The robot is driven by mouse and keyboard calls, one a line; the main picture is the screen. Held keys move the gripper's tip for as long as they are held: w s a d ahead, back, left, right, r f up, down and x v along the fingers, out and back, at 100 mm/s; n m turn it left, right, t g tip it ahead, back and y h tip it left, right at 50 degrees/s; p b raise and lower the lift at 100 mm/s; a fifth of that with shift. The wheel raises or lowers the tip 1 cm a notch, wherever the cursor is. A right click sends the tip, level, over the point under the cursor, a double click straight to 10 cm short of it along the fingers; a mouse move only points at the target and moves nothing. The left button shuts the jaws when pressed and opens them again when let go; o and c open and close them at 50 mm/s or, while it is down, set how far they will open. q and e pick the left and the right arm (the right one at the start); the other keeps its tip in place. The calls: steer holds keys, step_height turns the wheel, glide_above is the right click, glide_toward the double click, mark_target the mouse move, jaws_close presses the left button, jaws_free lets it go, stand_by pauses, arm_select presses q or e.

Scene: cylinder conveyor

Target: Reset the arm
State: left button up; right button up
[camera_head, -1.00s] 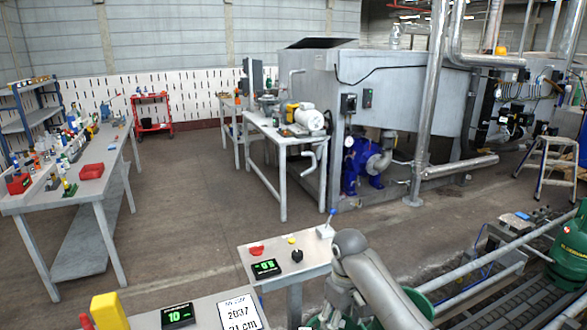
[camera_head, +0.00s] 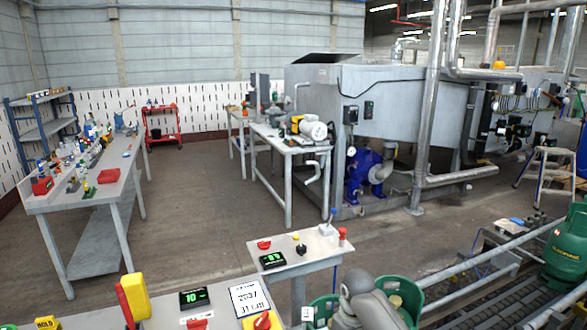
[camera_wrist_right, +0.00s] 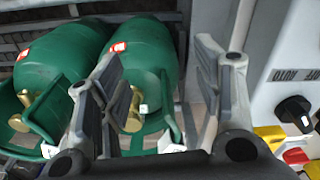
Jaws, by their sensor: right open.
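My right arm (camera_head: 368,305) shows at the bottom centre of the head view, its gripper out of sight there. In the right wrist view my right gripper (camera_wrist_right: 155,100) has its two dark fingers spread wide with nothing held between them. Behind the fingers lie two green gas cylinders (camera_wrist_right: 60,58) with brass valves and collars, side by side. The second cylinder (camera_wrist_right: 140,60) is partly hidden by the left finger. Green cylinder collars (camera_head: 402,296) also show around my arm in the head view. My left gripper is in neither view.
A small control table (camera_head: 310,252) with a display and knobs stands just beyond my arm. A panel with a yellow handle (camera_head: 135,297) is at the lower left. Rails (camera_head: 470,275) and another green cylinder (camera_head: 567,245) are at the right. Open floor lies behind.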

steer(key=s+d+f+m, duration=0.1)
steer(key=s+d+f, duration=0.1)
steer(key=s+f, duration=0.6)
steer(key=s+d+f+m, duration=0.15)
steer(key=s+f, duration=0.35)
steer(key=f, duration=0.8)
steer(key=s+d+f+m, duration=0.1)
steer(key=s+d+f, duration=0.1)
steer(key=s+f, duration=0.6)
steer(key=s+d+f, duration=0.1)
steer(key=s+f, duration=0.3)
steer(key=s, duration=0.6)
steer(key=s+d+f, duration=0.2)
steer(key=s+f, duration=0.3)
steer(key=s, duration=0.6)
steer(key=s+d+f, duration=0.2)
steer(key=s+f, duration=0.3)
steer(key=s, duration=0.5)
steer(key=shift+s+f+m+t, duration=0.15)
steer(key=shift+f+m+t, duration=0.05)
steer(key=shift+m+t, duration=0.2)
steer(key=shift+d, duration=0.1)
